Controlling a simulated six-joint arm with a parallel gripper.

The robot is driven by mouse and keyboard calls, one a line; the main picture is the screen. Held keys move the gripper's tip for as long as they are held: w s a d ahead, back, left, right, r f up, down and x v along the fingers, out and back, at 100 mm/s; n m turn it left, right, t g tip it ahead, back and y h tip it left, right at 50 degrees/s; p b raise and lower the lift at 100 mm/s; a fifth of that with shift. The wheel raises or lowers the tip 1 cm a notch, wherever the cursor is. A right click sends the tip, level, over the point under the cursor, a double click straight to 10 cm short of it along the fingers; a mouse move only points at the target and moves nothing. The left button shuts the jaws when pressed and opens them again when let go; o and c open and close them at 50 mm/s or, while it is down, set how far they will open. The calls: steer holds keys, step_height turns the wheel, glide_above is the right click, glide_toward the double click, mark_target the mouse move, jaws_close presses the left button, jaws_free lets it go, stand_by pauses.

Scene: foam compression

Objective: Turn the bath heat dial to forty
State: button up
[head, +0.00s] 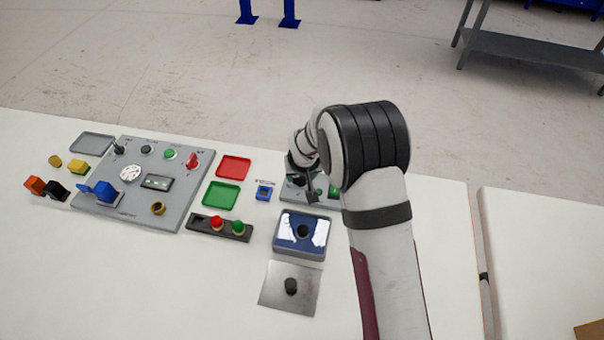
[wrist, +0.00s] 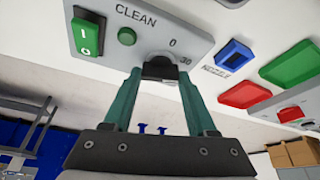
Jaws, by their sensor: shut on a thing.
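The bath heat dial is a black knob (wrist: 160,69) on a grey panel (wrist: 207,38) marked CLEAN, seen close up in the wrist view. The marks 0 and 30 show beside the knob; no forty mark is visible, and I cannot read where the dial points. My gripper (wrist: 158,76) is shut on the knob, with one teal finger on each side. In the head view this panel (head: 328,201) is mostly hidden behind my arm, and the knob cannot be made out there.
A green rocker switch (wrist: 87,37) and a green button (wrist: 127,36) sit close to the knob on the same panel. A blue tray (head: 302,254) and a metal plate (head: 272,292) lie nearer. A larger control panel (head: 180,205) and red (head: 234,166) and green (head: 221,194) trays are at left.

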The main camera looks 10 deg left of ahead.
steer(key=m+h, duration=0.1)
steer(key=m, duration=0.3)
steer(key=shift+a+m+h, duration=0.2)
steer(key=shift+m+h, duration=0.1)
steer(key=shift+h, duration=0.1)
steer(key=m, duration=0.2)
steer(key=m+h, duration=0.1)
steer(key=m, duration=0.1)
steer(key=shift+a+m+g+h, duration=0.1)
steer(key=shift+m+g+h, duration=0.2)
steer(key=shift+m, duration=0.1)
steer(key=o, duration=1.4)
steer(key=shift+c, duration=0.2)
steer(key=v, duration=1.5)
steer(key=shift+s+a+r, duration=0.15)
steer(key=shift+a+r, duration=0.05)
steer(key=shift+r, duration=0.05)
